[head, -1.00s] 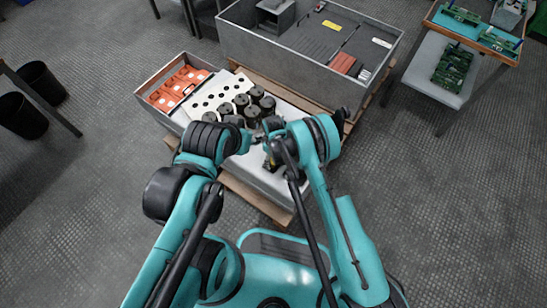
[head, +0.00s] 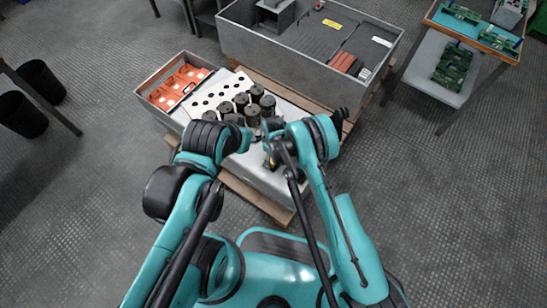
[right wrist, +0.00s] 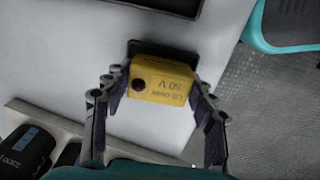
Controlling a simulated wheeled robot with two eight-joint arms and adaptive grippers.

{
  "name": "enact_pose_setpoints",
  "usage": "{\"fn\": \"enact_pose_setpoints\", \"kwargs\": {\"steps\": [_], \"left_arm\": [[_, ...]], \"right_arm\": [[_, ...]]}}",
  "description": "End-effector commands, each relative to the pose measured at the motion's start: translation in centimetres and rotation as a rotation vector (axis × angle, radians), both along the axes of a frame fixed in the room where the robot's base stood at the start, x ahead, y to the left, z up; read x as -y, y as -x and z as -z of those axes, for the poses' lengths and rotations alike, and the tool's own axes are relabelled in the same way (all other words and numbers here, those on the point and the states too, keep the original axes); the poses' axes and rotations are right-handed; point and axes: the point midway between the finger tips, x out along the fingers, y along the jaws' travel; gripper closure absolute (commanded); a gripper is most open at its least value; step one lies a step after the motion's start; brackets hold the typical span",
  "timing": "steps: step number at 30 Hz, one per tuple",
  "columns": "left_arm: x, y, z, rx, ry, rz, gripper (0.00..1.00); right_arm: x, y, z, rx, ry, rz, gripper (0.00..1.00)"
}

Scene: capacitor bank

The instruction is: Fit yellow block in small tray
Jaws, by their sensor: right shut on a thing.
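The yellow block (right wrist: 162,80), with "50 V" printing and a dark round spot, shows in the right wrist view. My right gripper (right wrist: 160,92) is shut on it, with a finger at each side. A small black tray (right wrist: 140,46) lies on the pale surface right behind the block, which covers most of it. I cannot tell whether the block is inside it or above it. In the head view my right gripper (head: 272,150) is largely hidden by its arm. My left gripper (head: 252,137) is near it, beside the dark cylinders, its fingers unclear.
Dark cylinders (head: 240,104) stand next to a white holed plate (head: 208,97) and a box of orange parts (head: 158,97). A large grey bin (head: 290,58) stands behind. In the right wrist view a dark-rimmed tray (right wrist: 190,8) lies beyond the block.

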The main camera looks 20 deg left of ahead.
Motion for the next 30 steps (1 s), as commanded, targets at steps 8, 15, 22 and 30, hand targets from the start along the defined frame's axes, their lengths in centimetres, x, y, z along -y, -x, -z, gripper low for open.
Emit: {"fn": "enact_pose_setpoints", "kwargs": {"steps": [8,15,22,30], "left_arm": [[0.0,0.0,0.0,0.000,0.000,0.000,0.60],[0.0,0.0,0.0,0.000,0.000,0.000,0.60],[0.0,0.0,0.0,0.000,0.000,0.000,0.60],[0.0,0.0,0.0,0.000,0.000,0.000,0.60]], "right_arm": [[0.0,0.0,0.0,0.000,0.000,0.000,0.20],[0.0,0.0,0.0,0.000,0.000,0.000,0.20],[0.0,0.0,-2.3,0.000,0.000,0.000,0.20],[0.0,0.0,-8.2,0.000,0.000,0.000,0.20]]}}
